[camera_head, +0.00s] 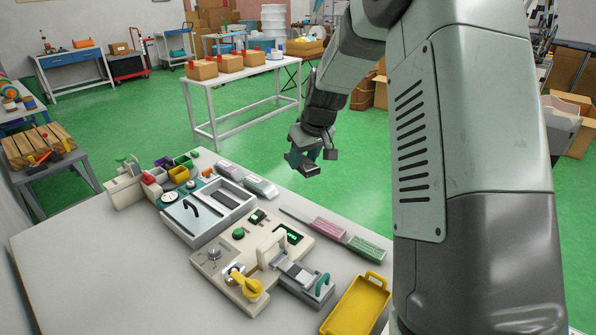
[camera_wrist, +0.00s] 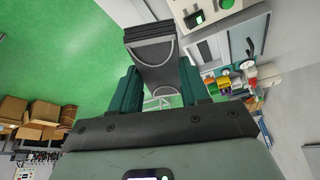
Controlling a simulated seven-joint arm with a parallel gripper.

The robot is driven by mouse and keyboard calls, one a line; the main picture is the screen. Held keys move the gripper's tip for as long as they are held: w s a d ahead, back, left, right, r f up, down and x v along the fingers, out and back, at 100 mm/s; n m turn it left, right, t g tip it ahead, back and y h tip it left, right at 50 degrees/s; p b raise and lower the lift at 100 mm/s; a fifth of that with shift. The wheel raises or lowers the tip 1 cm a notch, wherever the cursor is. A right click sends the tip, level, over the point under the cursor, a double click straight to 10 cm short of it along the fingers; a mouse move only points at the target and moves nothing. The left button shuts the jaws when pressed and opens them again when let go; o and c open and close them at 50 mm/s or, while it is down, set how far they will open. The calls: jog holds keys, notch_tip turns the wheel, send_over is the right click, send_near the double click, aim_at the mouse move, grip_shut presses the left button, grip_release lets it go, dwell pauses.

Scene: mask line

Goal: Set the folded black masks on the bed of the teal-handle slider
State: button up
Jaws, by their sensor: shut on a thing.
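My gripper (camera_head: 305,158) hangs in the air beyond the far edge of the bench, left of my arm. In the wrist view, my gripper (camera_wrist: 159,92) has its teal fingers shut on the folded black masks (camera_wrist: 150,32), a flat dark stack with a pale loop. The masks also show as a small dark piece (camera_head: 311,169) at the gripper in the head view. The teal-handle slider (camera_head: 322,287) sits at the front of the cream machine (camera_head: 215,262), well below and apart from the gripper. Dark and grey bars show on its bed; I cannot tell whether any is a mask.
A grey case (camera_head: 215,208) with a black handle stands left of the machine. A yellow tray (camera_head: 357,305) lies to its right. Pink and green packs (camera_head: 345,235) lie along the bench's far edge. Small coloured bins (camera_head: 165,165) stand at the back. The bench's left front is bare.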

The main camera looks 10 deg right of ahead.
jog(key=s+d+r+m+h, duration=0.1)
jog(key=s+r+m, duration=0.2)
jog(key=s+r, duration=0.45)
jog(key=m+g+h, duration=0.4)
jog(key=m+g, duration=0.3)
jog(key=m, duration=2.1)
send_over(296, 272)
jog(key=w, duration=0.1)
jog(key=f, duration=1.5)
jog(key=a+f, duration=0.1)
jog(key=f, duration=0.7)
jog(key=shift+w+f, duration=0.15)
jog(key=shift+f, duration=0.15)
jog(key=shift+a+f+m, duration=0.1)
jog(key=shift+f+m, duration=0.4)
jog(key=shift+f, duration=2.1)
jog(key=shift+f, duration=0.2)
jog(key=o, duration=1.1)
